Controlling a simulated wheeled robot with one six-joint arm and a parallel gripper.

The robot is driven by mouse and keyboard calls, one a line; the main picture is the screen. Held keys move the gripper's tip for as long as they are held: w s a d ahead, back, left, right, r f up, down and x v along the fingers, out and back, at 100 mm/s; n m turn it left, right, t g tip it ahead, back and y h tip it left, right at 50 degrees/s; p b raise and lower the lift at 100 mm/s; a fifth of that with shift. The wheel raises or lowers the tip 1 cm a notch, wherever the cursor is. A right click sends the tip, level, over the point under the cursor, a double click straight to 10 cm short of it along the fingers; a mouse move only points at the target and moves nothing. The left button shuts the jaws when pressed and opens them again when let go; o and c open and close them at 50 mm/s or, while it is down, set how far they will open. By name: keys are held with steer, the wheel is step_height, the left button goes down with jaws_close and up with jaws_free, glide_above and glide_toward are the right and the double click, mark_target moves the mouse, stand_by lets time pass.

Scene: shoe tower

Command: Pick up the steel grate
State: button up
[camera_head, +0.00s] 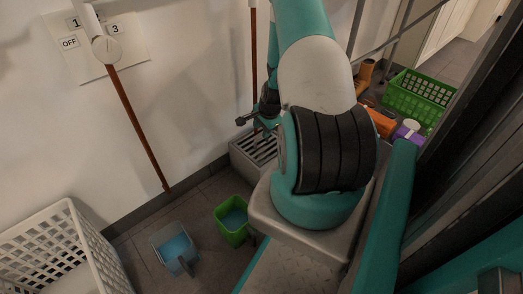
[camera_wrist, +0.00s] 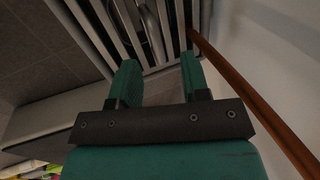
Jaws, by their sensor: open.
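The steel grate (camera_head: 262,148) lies on top of a grey block-like basin against the wall, partly hidden behind my arm. In the wrist view its pale parallel bars (camera_wrist: 92,28) fill the top of the picture, with dark gaps between them. My gripper (camera_wrist: 160,70) is open, its two teal fingers apart and pointing at the bars. Nothing shows held between the fingers. I cannot tell whether the fingertips touch the bars. A curved metallic shape (camera_wrist: 150,22) shows among the bars between the fingertips.
A brown pole (camera_wrist: 250,95) stands close beside my gripper, along the wall. A white basket (camera_head: 50,245) is at lower left. A green crate (camera_head: 420,97) is at upper right.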

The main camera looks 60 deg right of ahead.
mark_target(257, 139)
steer(key=shift+s+b+x, duration=0.15)
steer(key=shift+b+x, duration=1)
steer(key=shift+x, duration=0.4)
steer(key=shift+s+b+x, duration=0.15)
steer(key=shift+b+x, duration=1)
steer(key=shift+x, duration=0.35)
steer(key=shift+d, duration=0.1)
jaws_close()
